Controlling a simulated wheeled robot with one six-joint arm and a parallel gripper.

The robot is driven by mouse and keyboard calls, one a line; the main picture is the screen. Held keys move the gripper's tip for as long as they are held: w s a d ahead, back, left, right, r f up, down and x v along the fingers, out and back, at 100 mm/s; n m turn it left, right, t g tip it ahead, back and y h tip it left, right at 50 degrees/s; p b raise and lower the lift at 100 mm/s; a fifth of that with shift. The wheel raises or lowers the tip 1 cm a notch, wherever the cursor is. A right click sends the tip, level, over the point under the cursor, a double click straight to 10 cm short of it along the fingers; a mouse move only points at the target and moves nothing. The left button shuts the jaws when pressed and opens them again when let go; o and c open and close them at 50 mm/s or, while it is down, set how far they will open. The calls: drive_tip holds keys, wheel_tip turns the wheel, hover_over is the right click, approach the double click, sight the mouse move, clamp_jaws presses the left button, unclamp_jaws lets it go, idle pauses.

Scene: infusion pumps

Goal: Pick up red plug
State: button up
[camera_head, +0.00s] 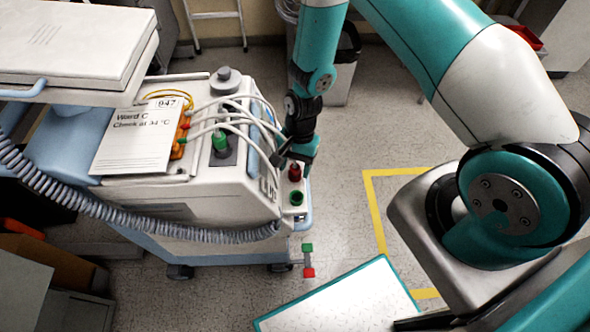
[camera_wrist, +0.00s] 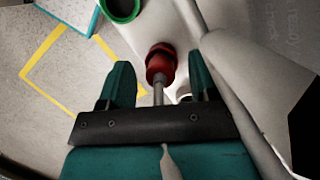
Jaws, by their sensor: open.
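The red plug (camera_head: 295,172) stands on the right end of the white pump cart, beside a green socket (camera_head: 296,197). In the wrist view the red plug (camera_wrist: 160,62) shows ahead of my gripper, with a grey stem or cable running from it back between the fingers. My gripper (camera_head: 290,155) is just above and behind the plug in the head view. In the wrist view my gripper (camera_wrist: 160,85) is open, one finger on each side of the cable. The fingers look apart from the plug, and whether they touch the cable is unclear.
A green plug (camera_head: 220,140) stands on the cart with several pale cables around it. A paper sign (camera_head: 135,140) leans nearby.

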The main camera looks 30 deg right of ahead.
sight(295, 164)
clamp_jaws()
drive_tip(key=shift+r, duration=0.15)
wheel_tip(295, 164, up, 20)
drive_tip(key=p, duration=0.2)
